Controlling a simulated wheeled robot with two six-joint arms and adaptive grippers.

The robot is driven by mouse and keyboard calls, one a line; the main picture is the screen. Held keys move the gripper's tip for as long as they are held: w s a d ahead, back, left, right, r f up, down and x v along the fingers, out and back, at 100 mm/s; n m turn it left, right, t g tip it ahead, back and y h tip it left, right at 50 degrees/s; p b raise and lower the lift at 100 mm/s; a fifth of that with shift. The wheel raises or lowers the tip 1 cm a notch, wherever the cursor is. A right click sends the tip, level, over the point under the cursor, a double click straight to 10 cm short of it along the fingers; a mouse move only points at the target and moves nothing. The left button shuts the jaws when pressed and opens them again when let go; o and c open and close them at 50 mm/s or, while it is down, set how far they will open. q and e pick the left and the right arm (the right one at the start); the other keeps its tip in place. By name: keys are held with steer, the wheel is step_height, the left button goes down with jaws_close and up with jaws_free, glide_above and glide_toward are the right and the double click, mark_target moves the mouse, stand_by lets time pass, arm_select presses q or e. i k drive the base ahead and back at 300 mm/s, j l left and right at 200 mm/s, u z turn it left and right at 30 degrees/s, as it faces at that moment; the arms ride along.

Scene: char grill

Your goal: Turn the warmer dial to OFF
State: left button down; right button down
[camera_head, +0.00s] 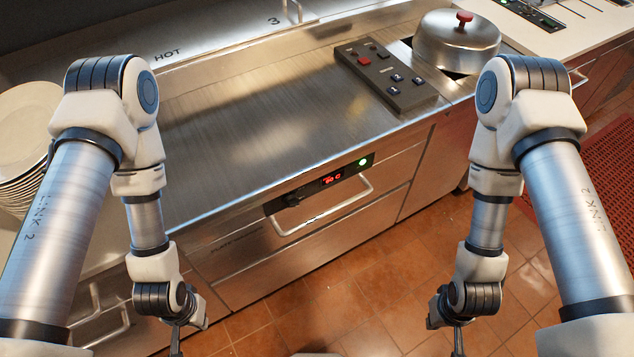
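The warmer's black control panel (318,184) is on the steel front below the counter edge. The dark dial (291,200) is at the panel's left end, too small to read its pointer or markings. My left gripper (177,340) hangs low at the bottom edge, left of and below the panel, away from the dial. My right gripper (458,340) hangs at the bottom edge, far right of the dial. Both grippers are cut off by the frame, so their fingers cannot be judged.
A drawer handle (325,210) sticks out just below the panel. On the steel counter (250,120) lie a dark button box (385,77) and a domed lid (457,40) with a red knob. Stacked plates (25,150) stand at the left. Space before the panel is clear.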

mark_target(291, 200)
steer(key=l+u, duration=0.15)
steer(key=l, duration=0.45)
steer(key=l+u, duration=0.15)
steer(key=l, duration=0.5)
steer(key=k+l+u, duration=0.1)
steer(key=l, duration=0.5)
steer(key=l+u, duration=0.15)
steer(key=l, duration=0.5)
steer(key=k, duration=0.05)
